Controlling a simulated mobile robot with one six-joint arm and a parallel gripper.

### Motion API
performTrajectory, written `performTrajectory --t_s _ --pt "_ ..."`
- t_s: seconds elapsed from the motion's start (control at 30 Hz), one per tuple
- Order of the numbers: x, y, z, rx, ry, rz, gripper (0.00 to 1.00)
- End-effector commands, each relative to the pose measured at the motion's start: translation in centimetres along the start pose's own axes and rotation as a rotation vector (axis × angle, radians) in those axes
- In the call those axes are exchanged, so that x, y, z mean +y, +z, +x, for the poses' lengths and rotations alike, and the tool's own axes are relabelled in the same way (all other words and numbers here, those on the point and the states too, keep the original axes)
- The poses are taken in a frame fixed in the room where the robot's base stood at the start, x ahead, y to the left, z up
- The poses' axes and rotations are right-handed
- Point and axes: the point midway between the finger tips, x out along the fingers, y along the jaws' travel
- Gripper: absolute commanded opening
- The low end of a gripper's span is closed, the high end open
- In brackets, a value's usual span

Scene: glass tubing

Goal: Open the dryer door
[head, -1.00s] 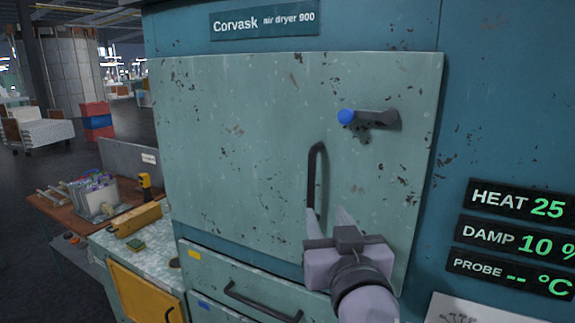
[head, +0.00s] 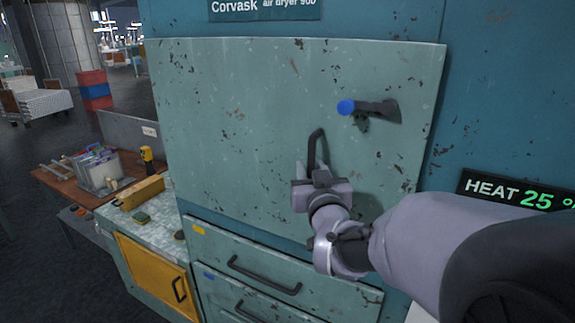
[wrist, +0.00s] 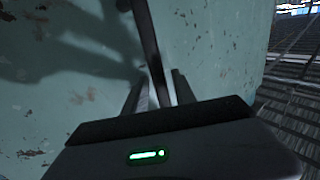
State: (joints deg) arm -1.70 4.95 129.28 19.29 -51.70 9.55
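The dryer door (head: 240,120) is a worn pale green panel on the blue dryer, and it looks shut. A dark lever (head: 378,108) with a blue knob (head: 346,107) lies about level at its upper right. The dark upright bar handle (head: 313,150) is below and left of the lever; my gripper hides its lower part. My gripper (head: 310,170) is at the handle. In the wrist view, the handle (wrist: 150,40) runs between the two fingers of my gripper (wrist: 160,88). The fingers are apart, with a narrow gap visible beside the bar; contact is unclear.
Drawers with dark handles (head: 265,275) are below the door. A heat display (head: 515,190) is at the right, partly behind my arm.

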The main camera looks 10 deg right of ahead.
Motion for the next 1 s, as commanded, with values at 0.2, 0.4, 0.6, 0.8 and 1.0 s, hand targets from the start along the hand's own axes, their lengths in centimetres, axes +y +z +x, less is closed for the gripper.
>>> performTrajectory --t_s 0.2,0.4,0.6,0.8,1.0 --pt "-0.01 -0.02 -0.02 0.0 0.0 0.0 0.0" --pt "-0.02 -0.03 -0.03 0.0 0.0 0.0 0.0" --pt "-0.01 -0.04 -0.03 0.0 0.0 0.0 0.0" --pt "-0.01 -0.05 -0.03 0.001 0.0 0.0 0.0" --pt "-0.01 -0.06 -0.03 0.001 0.0 0.0 0.0"
